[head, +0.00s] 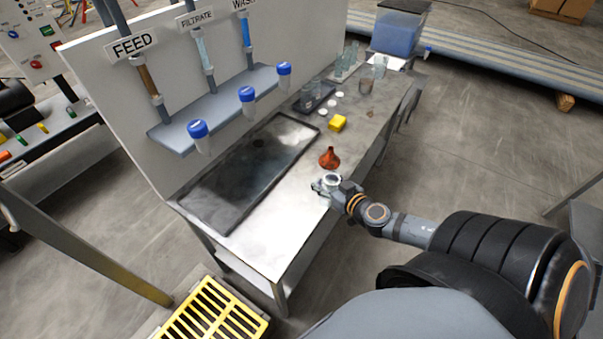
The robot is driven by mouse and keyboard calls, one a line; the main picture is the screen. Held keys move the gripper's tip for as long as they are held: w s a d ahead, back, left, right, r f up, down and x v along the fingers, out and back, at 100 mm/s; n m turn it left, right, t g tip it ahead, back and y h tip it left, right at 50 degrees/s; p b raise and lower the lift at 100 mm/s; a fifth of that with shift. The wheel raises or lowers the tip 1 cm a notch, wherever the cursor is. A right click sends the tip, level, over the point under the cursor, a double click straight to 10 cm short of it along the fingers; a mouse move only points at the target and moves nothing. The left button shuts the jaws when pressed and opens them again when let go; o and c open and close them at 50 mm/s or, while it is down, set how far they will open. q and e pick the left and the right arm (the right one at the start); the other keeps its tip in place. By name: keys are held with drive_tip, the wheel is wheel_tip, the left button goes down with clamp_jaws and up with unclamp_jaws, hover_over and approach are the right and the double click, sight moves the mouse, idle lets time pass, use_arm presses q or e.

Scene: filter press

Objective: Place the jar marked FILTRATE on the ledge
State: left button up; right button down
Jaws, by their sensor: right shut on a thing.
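My right gripper (328,187) is shut on a small clear jar (333,179) with a pale round rim, over the front edge of the steel bench. The jar's side is mostly hidden by the fingers and no marking can be read. A blue-grey ledge (172,137) juts from the upright white panel, to the left of and beyond the gripper. A sign reading FILTRATE (197,18) is above the middle tube, between the FEED (132,45) and WASH signs. The jar is apart from the ledge. My left gripper is not in view.
Blue-capped clear vessels (197,130) line the ledge's front edge. A dark tray (225,190) lies on the bench below. Glassware (367,80) stands at the far end.

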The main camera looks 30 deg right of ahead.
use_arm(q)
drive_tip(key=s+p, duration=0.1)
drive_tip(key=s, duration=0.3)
use_arm(e)
drive_tip(key=w+f+b, duration=0.3)
drive_tip(key=w+f, duration=0.1)
drive_tip(key=w+f+b, duration=0.3)
drive_tip(key=w+f, duration=0.1)
drive_tip(key=w, duration=0.1)
drive_tip(key=w+f+b, duration=0.3)
drive_tip(key=w+f, duration=0.1)
drive_tip(key=shift+w+a+f, duration=0.2)
drive_tip(key=shift+a+f, duration=0.15)
drive_tip(key=shift+a, duration=0.05)
drive_tip(key=shift+w+f, duration=0.1)
drive_tip(key=shift+f, duration=0.05)
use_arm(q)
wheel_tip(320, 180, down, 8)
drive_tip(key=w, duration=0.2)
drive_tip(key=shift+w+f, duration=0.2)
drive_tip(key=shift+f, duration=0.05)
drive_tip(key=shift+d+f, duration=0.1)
